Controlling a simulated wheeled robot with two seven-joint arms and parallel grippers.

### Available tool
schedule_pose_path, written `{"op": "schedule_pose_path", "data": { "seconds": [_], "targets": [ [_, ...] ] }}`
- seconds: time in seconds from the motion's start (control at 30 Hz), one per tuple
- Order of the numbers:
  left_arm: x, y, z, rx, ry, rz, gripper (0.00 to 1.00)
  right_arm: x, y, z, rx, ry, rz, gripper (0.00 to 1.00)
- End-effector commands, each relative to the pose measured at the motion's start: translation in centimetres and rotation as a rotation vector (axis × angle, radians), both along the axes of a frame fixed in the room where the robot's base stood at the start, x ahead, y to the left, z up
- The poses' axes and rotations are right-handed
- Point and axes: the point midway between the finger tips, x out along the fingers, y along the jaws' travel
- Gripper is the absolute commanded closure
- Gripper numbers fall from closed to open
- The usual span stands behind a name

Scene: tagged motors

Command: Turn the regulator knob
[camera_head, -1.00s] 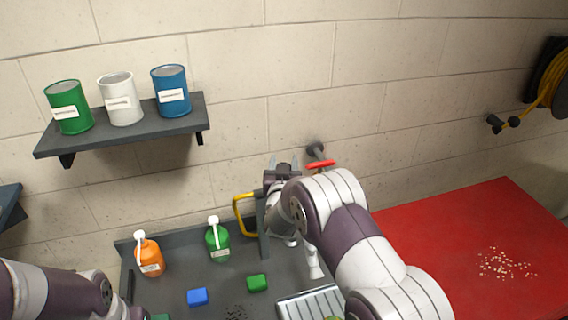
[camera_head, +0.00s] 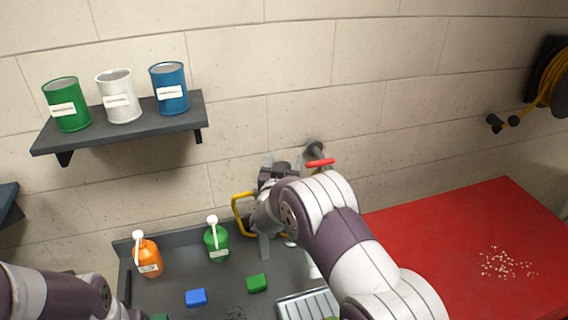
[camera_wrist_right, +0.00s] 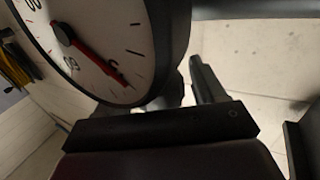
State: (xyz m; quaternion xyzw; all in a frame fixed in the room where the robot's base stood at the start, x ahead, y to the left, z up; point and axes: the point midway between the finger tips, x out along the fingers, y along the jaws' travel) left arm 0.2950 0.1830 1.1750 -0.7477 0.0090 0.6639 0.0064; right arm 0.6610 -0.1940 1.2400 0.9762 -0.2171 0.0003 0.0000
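A round white-faced gauge (camera_wrist_right: 85,45) with a red needle and a black rim fills the upper left of the right wrist view. A dark part (camera_wrist_right: 180,92) beside its rim may belong to the regulator; I cannot make out the knob clearly. In the head view my right gripper (camera_head: 282,161) is up at the wall, left of the red-handled valve. Its two pale fingertips stand apart, with dark parts between them. A dark finger (camera_wrist_right: 208,80) shows close to the gauge. My arm hides most of the regulator. My left gripper is out of the head view; only its arm shows lower left.
The red-handled valve (camera_head: 320,163) sits close to my right wrist. A yellow handle (camera_head: 239,208) is to its left. Green (camera_head: 216,241) and orange (camera_head: 148,260) bottles stand on the counter. A red tabletop (camera_head: 430,235) lies right. A shelf (camera_head: 120,137) holds three cans.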

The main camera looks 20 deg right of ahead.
Motion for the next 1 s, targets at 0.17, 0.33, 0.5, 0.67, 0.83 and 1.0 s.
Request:
{"op": "schedule_pose_path", "data": {
  "seconds": [0.17,0.33,0.5,0.67,0.83,1.0],
  "targets": [
    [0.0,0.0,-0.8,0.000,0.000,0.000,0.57,-1.1,0.6,-0.2,0.000,-0.001,0.001,0.31],
    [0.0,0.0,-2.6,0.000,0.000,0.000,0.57,-4.5,2.2,-0.5,0.000,0.000,0.004,0.31],
    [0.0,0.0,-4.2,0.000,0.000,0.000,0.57,-8.3,4.0,-0.4,0.000,-0.002,0.004,0.31],
    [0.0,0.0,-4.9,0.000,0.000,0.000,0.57,-10.8,5.1,-0.2,0.000,-0.001,0.002,0.31],
    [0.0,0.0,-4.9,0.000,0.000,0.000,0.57,-11.6,5.4,0.0,0.001,0.000,0.000,0.31],
    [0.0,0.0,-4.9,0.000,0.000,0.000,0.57,-11.6,5.4,0.0,0.000,0.000,0.000,0.31]
  ]
}}
